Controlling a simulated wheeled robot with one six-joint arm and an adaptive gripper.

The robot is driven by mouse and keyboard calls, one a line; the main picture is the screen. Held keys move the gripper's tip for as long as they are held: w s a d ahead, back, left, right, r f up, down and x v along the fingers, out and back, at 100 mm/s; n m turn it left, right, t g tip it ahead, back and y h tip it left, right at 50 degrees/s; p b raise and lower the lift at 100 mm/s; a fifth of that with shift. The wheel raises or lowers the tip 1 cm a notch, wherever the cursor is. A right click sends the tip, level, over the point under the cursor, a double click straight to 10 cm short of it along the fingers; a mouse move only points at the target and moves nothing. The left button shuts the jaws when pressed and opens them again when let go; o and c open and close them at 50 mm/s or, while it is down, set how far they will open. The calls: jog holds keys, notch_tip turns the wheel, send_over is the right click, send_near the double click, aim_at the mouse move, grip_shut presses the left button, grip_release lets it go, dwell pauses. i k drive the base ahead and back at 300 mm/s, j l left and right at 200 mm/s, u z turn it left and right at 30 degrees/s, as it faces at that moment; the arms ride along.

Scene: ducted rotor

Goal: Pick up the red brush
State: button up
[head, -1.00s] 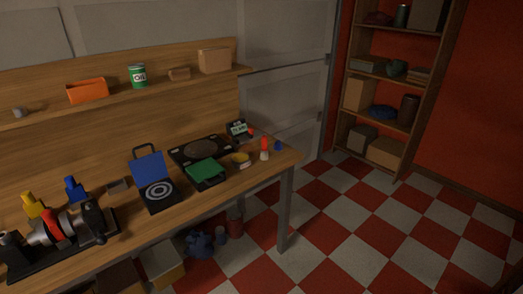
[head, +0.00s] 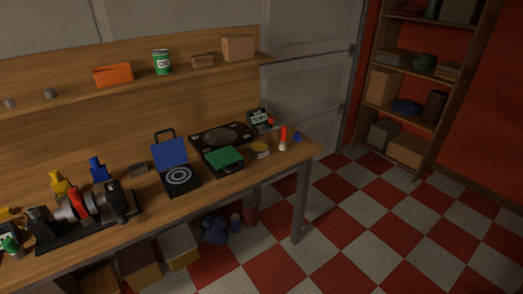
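A small upright object with a red top and a pale lower part (head: 283,137) stands near the right end of the wooden workbench (head: 225,190). It may be the red brush, but it is too small to tell for sure. My gripper is not in view.
Checkered floor (head: 350,230) in front is clear.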

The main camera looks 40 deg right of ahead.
aim_at(283, 145)
jog(key=i+l+z, duration=0.6)
jog(key=i, duration=0.45)
